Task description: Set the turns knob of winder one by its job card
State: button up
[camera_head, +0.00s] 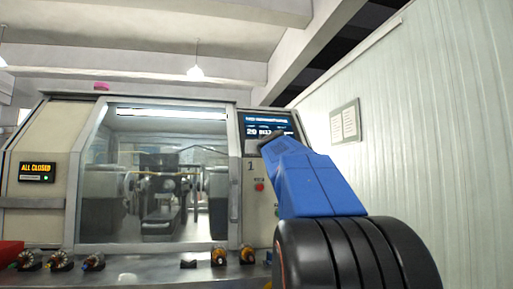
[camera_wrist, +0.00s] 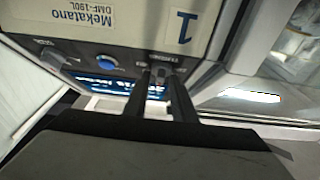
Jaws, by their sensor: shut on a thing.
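Winder one (camera_head: 90,106) is a pale machine with a large window, marked 1 on its right side. Its blue-lit display (camera_head: 262,119) is partly covered by my blue arm; the small text is hard to read. In the wrist view, turned over, my gripper (camera_wrist: 162,80) reaches the control panel, its two dark fingers shut on a small grey knob (camera_wrist: 161,72) under a label that seems to read TURNS. The fingers hide most of this knob, so its setting cannot be told. A blue knob (camera_wrist: 108,62) sits apart on the same panel. I cannot identify a job card.
A framed sheet (camera_head: 345,122), unreadable, hangs on the right wall. A red button (camera_head: 259,187) is on the winder's front. A sign (camera_head: 37,168) reads ALL CLOSED. Several small wound parts (camera_head: 59,260) stand along the bench (camera_head: 140,272) in front.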

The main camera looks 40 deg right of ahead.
jog(key=shift+f+m+g+h, duration=0.1)
jog(key=shift+m+g+h, duration=0.2)
jog(key=shift+m+h, duration=0.15)
dwell(0.5)
jog(key=o, duration=0.7)
jog(key=shift+w, duration=0.1)
jog(key=shift+c, duration=0.2)
jog(key=v, duration=1.7)
jog(key=shift+s, duration=0.3)
